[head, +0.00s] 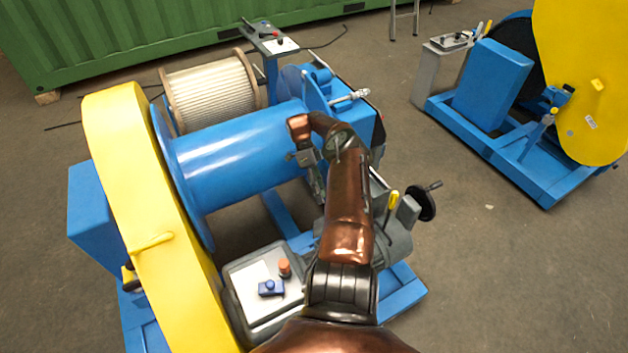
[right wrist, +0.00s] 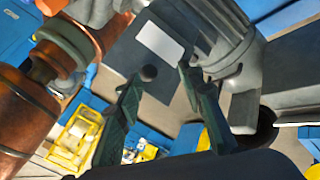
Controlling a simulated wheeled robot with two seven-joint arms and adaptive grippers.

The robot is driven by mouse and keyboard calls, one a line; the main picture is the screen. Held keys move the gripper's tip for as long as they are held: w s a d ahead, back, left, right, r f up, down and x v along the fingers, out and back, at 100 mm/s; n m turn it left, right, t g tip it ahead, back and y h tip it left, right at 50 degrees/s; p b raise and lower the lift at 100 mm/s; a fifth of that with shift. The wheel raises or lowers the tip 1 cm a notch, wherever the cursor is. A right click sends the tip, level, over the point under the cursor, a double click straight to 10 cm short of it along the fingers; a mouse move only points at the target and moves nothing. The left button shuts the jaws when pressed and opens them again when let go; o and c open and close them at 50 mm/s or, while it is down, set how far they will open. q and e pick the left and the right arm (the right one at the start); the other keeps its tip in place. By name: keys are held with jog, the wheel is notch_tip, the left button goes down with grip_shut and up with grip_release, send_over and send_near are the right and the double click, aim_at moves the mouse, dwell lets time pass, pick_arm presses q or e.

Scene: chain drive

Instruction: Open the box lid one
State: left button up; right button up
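No part is clearly recognisable as box lid one. In the right wrist view a dark grey box-like surface (right wrist: 125,55) carries a white label (right wrist: 160,42) and a round dark knob (right wrist: 148,73). My right gripper (right wrist: 159,74) has its two dark green fingers apart, with nothing held between them. The knob shows between the fingertips; whether they touch it, I cannot tell. In the head view my right gripper (head: 304,157) hangs small and partly hidden at the right end of the blue drum (head: 240,150). My left gripper is out of view.
A yellow guard (head: 160,230) stands left of the drum. A control box (head: 238,275) with an orange button (head: 285,268) sits at the front. A yellow lever (head: 392,200) and black handwheel (head: 425,205) stand right of my arm. Open floor (head: 470,260) lies farther right.

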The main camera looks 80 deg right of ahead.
jog(key=w+v, duration=0.1)
jog(key=v, duration=0.6)
jog(key=shift+w+a+r, duration=0.1)
jog(key=shift+w, duration=0.05)
dwell(0.6)
